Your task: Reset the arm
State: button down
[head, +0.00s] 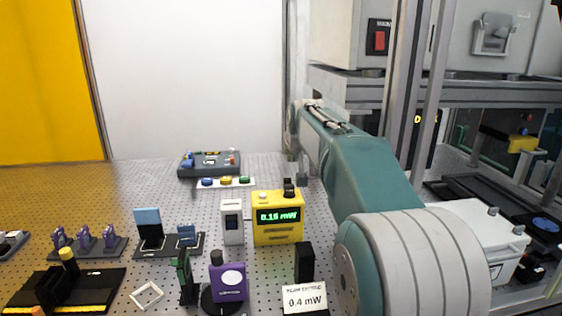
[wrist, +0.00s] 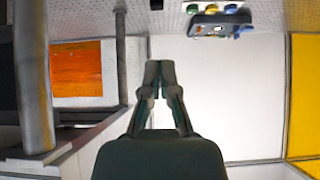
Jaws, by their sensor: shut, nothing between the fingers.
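My gripper (wrist: 159,70) shows in the wrist view, with its two dark fingers meeting at the tips and nothing between them. It points out into open space, clear of any surface I can see. In the head view my teal arm reaches forward on the right of the bench, and the gripper itself cannot be made out there. The wrist picture is upside down, with the perforated bench (wrist: 275,12) along its top.
The perforated bench (head: 130,190) holds a yellow power meter (head: 278,238) reading 0.16 mW, a purple mount (head: 229,282), a white card (head: 304,299) marked 0.4 mW and a button box (head: 226,182). A metal frame (head: 440,85) stands close on the right.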

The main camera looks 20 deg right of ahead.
jog(key=shift+s+d, duration=0.1)
jog(key=s+a+f+n+g+y, duration=0.1)
jog(key=s+a+f, duration=0.1)
jog(key=s+a, duration=0.6)
jog(key=s+a+f+n+g+y, duration=0.15)
jog(key=s+a, duration=0.25)
jog(key=s, duration=0.7)
jog(key=s+a+f, duration=0.2)
jog(key=s+f, duration=0.3)
jog(key=s, duration=0.3)
jog(key=s+a+f, duration=0.3)
jog(key=s+f, duration=0.3)
jog(key=s, duration=0.2)
jog(key=shift+s+n+g, duration=0.2)
jog(key=shift+n+g, duration=0.15)
